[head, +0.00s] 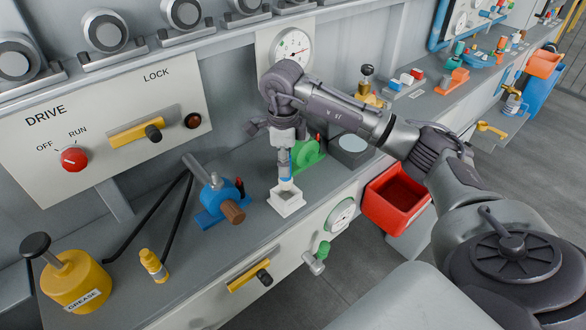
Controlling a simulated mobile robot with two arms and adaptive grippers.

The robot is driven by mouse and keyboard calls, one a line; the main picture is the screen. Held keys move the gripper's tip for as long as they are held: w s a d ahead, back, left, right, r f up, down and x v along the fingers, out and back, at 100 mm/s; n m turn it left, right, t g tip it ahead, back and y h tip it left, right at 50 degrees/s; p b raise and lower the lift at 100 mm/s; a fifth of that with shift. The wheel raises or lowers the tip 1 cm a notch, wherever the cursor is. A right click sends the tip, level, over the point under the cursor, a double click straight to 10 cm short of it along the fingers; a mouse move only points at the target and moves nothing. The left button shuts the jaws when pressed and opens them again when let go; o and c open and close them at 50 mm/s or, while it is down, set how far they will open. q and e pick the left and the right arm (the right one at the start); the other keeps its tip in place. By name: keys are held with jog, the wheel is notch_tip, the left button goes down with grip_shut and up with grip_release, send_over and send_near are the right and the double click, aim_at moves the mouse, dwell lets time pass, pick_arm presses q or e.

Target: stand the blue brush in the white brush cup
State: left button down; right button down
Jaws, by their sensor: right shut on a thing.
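My right gripper (284,154) hangs straight down over the bench and is shut on the blue brush (285,172). The white brush cup (287,203) stands on the bench directly under the brush, near the bench's front edge. The lower end of the brush meets the cup's opening in this view. I cannot tell how deep it is inside. My left gripper is not in view.
A blue valve (220,196) with a brown end stands left of the cup. A green part (306,155) and a dark grey box (350,149) are behind it to the right. A red bin (396,198) hangs at the front. A yellow grease can (75,282) stands far left.

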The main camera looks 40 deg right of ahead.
aim_at(285, 179)
jog(key=shift+f+b, duration=1.5)
jog(key=shift+f, duration=0.7)
jog(key=shift+f+b, duration=0.45)
jog(key=shift+f, duration=0.15)
jog(key=c, duration=0.8)
grip_release()
jog(key=shift+o, duration=0.4)
jog(key=o, duration=0.5)
jog(key=shift+r, duration=0.15)
